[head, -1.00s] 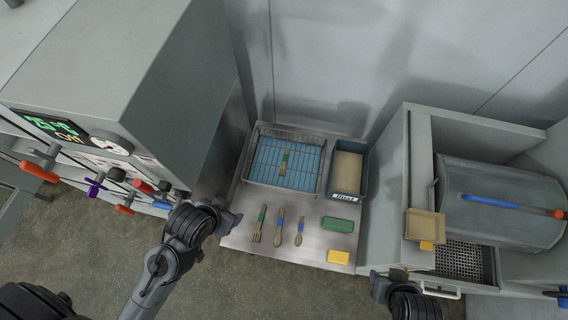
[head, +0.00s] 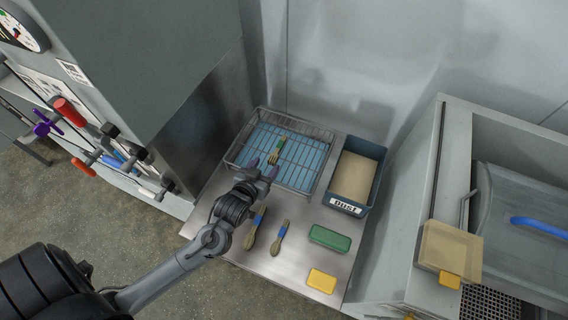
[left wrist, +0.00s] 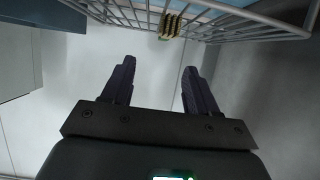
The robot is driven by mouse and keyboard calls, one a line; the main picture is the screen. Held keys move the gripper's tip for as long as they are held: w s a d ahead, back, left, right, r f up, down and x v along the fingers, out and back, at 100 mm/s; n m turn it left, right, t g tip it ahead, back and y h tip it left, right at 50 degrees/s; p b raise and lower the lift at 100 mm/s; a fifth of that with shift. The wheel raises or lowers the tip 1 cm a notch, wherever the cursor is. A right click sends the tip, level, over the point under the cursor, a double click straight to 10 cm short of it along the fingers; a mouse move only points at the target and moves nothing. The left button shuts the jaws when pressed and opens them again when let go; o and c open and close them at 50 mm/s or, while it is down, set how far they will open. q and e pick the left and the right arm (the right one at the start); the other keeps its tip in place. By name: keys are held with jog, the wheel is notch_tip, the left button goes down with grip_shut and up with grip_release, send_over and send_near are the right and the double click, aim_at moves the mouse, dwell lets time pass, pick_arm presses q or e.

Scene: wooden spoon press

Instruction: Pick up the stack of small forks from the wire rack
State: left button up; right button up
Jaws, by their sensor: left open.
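The stack of small forks (head: 277,150), with green and yellow bands, lies in the wire rack (head: 318,172) over a blue base. In the left wrist view the stack (left wrist: 171,25) shows end-on at the top, beyond the rack's wires (left wrist: 225,22). My left gripper (head: 262,172) is at the rack's near side, just short of the forks. Its two dark fingers (left wrist: 158,72) are apart with nothing between them. My right gripper does not show.
On the steel table are two loose wooden utensils (head: 280,237), a green box (head: 329,238) and a yellow box (head: 321,281). A blue bin (head: 348,207) stands right of the rack. A tall grey machine (head: 150,75) stands left, another unit right.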

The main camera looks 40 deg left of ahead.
aim_at(277, 150)
pick_arm(q)
jog(key=shift+w+a+f+b, duration=0.3)
jog(key=shift+w+f+b, duration=0.15)
jog(key=shift+f, duration=0.15)
jog(key=x, duration=0.4)
jog(key=shift+w, duration=0.35)
jog(key=shift+w+a+f+b, duration=0.25)
jog(key=shift+w+f+b, duration=0.1)
jog(key=shift+w+f, duration=0.2)
jog(key=shift+x, duration=2.05)
jog(key=shift+a, duration=0.15)
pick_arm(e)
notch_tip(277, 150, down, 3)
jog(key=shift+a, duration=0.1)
pick_arm(q)
jog(key=shift+c, duration=0.4)
grip_shut()
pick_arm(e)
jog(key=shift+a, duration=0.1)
pick_arm(q)
jog(key=shift+r, duration=0.1)
